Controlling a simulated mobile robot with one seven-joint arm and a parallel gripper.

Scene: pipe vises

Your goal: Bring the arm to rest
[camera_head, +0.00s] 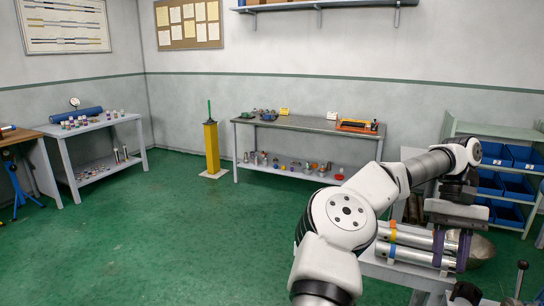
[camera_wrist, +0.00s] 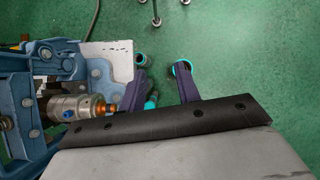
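My arm reaches across the right of the head view, and my gripper (camera_head: 451,262) hangs from its end over the grey bench at lower right. In the wrist view my gripper (camera_wrist: 160,68) shows two dark purple fingers spread apart, with green floor visible between their tips. I see nothing clamped between them. A blue pipe vise (camera_wrist: 30,75) stands close to the left of the fingers. A metal cylinder with a copper-coloured end (camera_wrist: 75,107) lies at the vise, near the left finger. Whether the finger touches it is unclear.
Banded metal pipes (camera_head: 405,245) lie by my gripper in the head view, with a metal bowl (camera_head: 482,250) beside them. A shelf of blue bins (camera_head: 508,188) stands at right. A workbench (camera_head: 300,123) stands at the back wall. The green floor (camera_head: 180,240) is clear at left.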

